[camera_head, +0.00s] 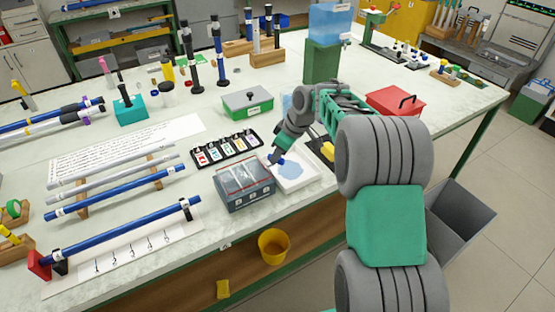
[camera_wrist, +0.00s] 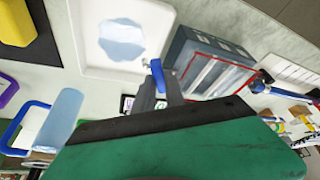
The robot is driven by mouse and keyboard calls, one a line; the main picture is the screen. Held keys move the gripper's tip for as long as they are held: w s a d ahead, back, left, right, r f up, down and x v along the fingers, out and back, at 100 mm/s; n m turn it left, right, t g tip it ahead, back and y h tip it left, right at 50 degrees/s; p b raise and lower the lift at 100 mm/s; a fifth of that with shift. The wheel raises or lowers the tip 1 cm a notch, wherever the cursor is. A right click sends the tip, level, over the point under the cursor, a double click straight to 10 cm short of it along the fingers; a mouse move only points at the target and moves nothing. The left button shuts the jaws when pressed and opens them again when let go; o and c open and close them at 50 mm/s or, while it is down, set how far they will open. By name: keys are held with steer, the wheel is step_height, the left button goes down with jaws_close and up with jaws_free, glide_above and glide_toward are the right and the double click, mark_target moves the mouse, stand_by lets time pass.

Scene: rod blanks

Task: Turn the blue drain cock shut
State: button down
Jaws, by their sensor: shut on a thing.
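The blue drain cock (camera_wrist: 157,74) shows in the wrist view as a small blue lever beside the grey box. In the head view it is a small blue spot (camera_head: 279,161), mostly hidden by my gripper. My gripper (camera_wrist: 157,88) is shut on the cock's lever; in the head view its tips (camera_head: 273,158) are at the box's back right corner. The grey box (camera_head: 244,198) has a clear lid with red lines and also shows in the wrist view (camera_wrist: 182,55). A white tray (camera_head: 311,182) with a pale blue puddle lies right beside it. I cannot tell whether water runs.
A strip of small labelled pots (camera_head: 226,151) lies behind the box. A green-grey case (camera_head: 247,104) and a red box (camera_head: 393,101) stand farther back. Blue rods (camera_head: 115,192) on supports lie left. A yellow bucket (camera_head: 274,246) is below the front edge.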

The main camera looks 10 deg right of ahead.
steer(key=m, duration=0.1)
steer(key=m+b, duration=0.1)
steer(key=m+t+h, duration=0.1)
steer(key=shift+s+a+f+m+b, duration=0.1)
steer(key=shift+s+a+m+b, duration=0.2)
steer(key=shift+b, duration=0.1)
steer(key=shift+a+m+h+b, duration=0.1)
steer(key=shift+m+h+b, duration=0.4)
steer(key=shift+m, duration=0.7)
steer(key=c, duration=1.4)
jaws_free()
steer(key=a+v, duration=0.1)
steer(key=v, duration=0.7)
steer(key=shift+d, duration=0.45)
steer(key=shift+s+m, duration=0.1)
steer(key=shift+m, duration=0.2)
